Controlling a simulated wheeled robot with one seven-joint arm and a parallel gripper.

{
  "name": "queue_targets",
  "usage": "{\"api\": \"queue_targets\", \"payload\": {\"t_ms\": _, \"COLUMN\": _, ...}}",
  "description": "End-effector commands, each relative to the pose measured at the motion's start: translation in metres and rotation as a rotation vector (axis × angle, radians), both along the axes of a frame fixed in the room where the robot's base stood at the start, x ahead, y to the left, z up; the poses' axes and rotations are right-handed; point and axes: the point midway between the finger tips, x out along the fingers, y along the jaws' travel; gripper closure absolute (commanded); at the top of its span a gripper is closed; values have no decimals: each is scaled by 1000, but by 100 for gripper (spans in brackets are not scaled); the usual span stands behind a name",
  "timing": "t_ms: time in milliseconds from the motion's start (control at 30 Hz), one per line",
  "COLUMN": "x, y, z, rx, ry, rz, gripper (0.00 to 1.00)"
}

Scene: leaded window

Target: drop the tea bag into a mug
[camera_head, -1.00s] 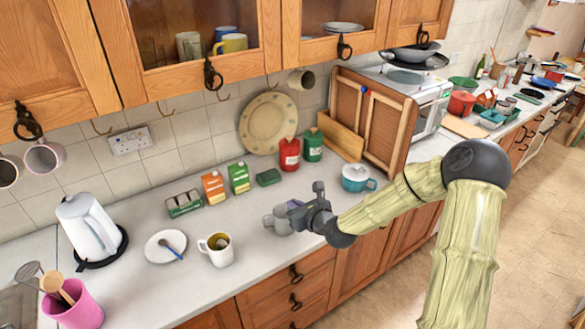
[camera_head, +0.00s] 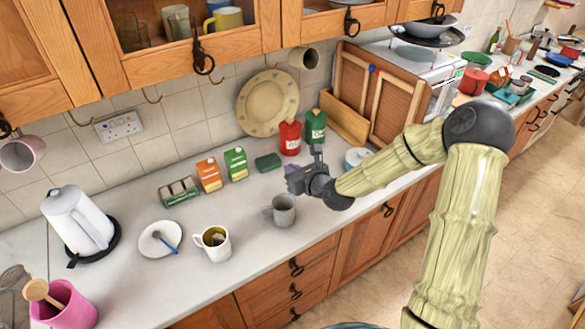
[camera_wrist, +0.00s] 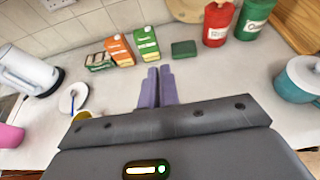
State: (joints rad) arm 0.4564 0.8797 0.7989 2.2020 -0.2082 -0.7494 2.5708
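A white mug (camera_head: 222,251) with something yellow-brown inside stands near the counter's front edge. A grey mug (camera_head: 285,211) stands to its right. My gripper (camera_head: 297,178) is above the counter, behind and slightly right of the grey mug, apart from it. In the wrist view its two purple fingers (camera_wrist: 159,86) are close together, with nothing visible between them. I cannot make out a separate tea bag. Orange (camera_head: 209,175) and green (camera_head: 236,164) cartons stand at the back beside a low green compartmented box (camera_head: 179,192); its contents are unclear.
A white kettle (camera_head: 78,222), a saucer with a blue spoon (camera_head: 153,246) and a pink utensil pot (camera_head: 68,306) stand to the left. Red (camera_head: 290,138) and green (camera_head: 315,127) canisters and a teal pot (camera_head: 357,158) lie right. Wall cupboards (camera_head: 190,45) overhang the counter.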

Motion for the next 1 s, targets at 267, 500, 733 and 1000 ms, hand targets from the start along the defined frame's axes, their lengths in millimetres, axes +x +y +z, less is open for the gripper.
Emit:
{"api": "queue_targets", "payload": {"t_ms": 267, "x": 0, "y": 0, "z": -20, "rx": 0, "ry": 0, "rz": 0, "gripper": 100}}
{"api": "queue_targets", "payload": {"t_ms": 500, "x": 0, "y": 0, "z": -48, "rx": 0, "ry": 0, "rz": 0, "gripper": 100}}
{"api": "queue_targets", "payload": {"t_ms": 733, "x": 0, "y": 0, "z": -61, "rx": -1, "ry": -1, "rz": 0, "gripper": 100}}
{"api": "queue_targets", "payload": {"t_ms": 1000, "x": 0, "y": 0, "z": -60, "rx": 0, "ry": 0, "rz": 0, "gripper": 100}}
